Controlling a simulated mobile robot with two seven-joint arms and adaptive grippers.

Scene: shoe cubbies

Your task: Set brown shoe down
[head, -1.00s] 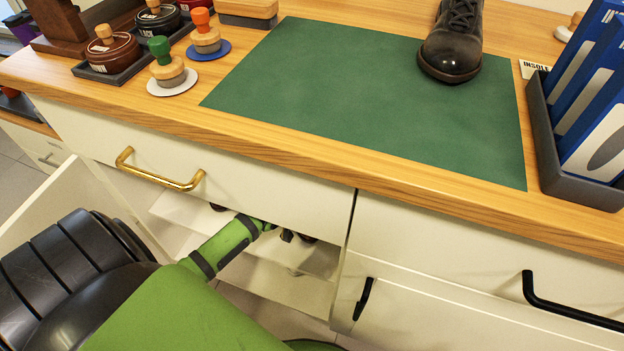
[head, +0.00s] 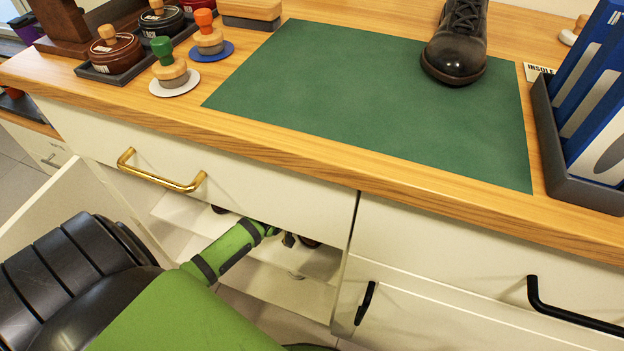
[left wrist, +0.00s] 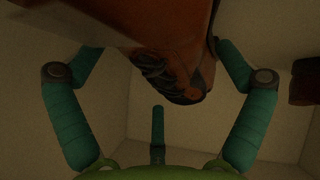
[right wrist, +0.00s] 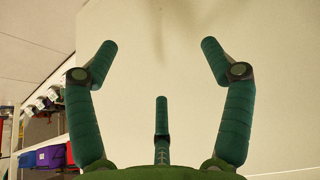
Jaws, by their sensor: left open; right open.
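The brown shoe (left wrist: 178,50) shows in the left wrist view, inside a dim cubby, with its laces near the middle. My left gripper (left wrist: 160,62) is open, with one finger on each side of the shoe; I cannot tell whether either finger touches it. In the head view my left arm reaches into the open cubby under the counter, where the shelf (head: 186,212) and small dark parts show, and the shoe is mostly hidden. My right gripper (right wrist: 158,50) is open and empty in front of a plain pale surface, out of the head view.
Another brown item (left wrist: 304,82) is at the right of the left wrist view. On the counter, a dark boot (head: 455,50) stands on a green mat (head: 360,100), with polish tins (head: 115,52) left and a box tray (head: 590,188) right. An open door (head: 75,215) stands left of my arm.

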